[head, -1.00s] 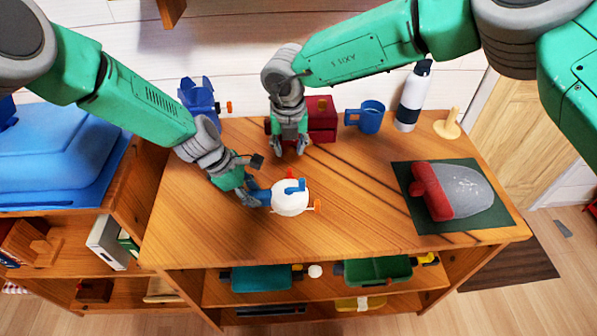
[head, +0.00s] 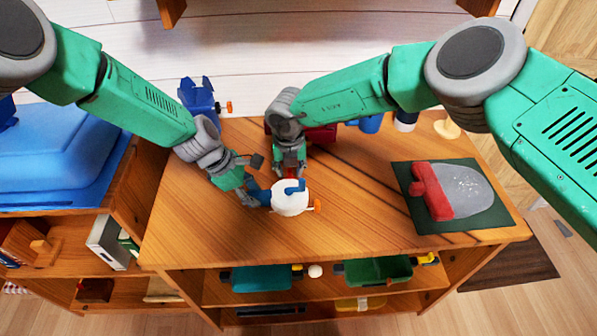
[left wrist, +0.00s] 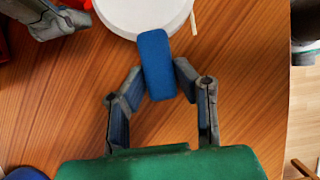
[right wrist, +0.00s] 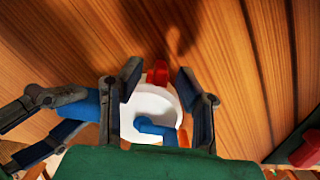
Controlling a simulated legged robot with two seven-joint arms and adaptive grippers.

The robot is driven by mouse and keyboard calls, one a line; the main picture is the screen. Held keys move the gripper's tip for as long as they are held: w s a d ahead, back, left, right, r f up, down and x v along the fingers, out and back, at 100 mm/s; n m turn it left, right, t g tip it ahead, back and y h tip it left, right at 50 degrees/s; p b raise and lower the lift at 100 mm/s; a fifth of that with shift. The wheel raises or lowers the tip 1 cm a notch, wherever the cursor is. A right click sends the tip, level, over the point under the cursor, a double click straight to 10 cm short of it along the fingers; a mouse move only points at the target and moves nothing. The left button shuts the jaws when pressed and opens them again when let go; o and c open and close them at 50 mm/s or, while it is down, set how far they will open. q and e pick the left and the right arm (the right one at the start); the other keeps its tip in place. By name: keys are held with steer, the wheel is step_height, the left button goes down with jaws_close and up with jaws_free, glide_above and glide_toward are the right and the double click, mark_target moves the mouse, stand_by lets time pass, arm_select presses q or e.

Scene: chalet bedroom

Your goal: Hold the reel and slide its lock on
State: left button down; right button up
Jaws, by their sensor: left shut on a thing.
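The reel is a white round drum (head: 290,199) with a blue crank on top and an orange piece at its right side. It also shows in the right wrist view (right wrist: 152,107). My left gripper (head: 257,196) is shut on the reel's blue handle (left wrist: 155,62), left of the drum. The red lock (right wrist: 158,73) shows at the drum's edge in the right wrist view. My right gripper (right wrist: 158,78) is open, with a finger on either side of the lock and gaps between. In the head view this gripper (head: 290,170) hides most of the lock.
Behind my right arm are a red box (head: 322,135), a blue mug (head: 371,124), a bottle (head: 405,121) and a wooden peg (head: 447,128). A green mat (head: 480,223) with a red and grey object lies right. The tabletop between mat and reel is clear.

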jaws_close()
steer(key=shift+d, duration=1)
steer(key=shift+o, duration=0.2)
jaws_free()
steer(key=shift+r, duration=0.1)
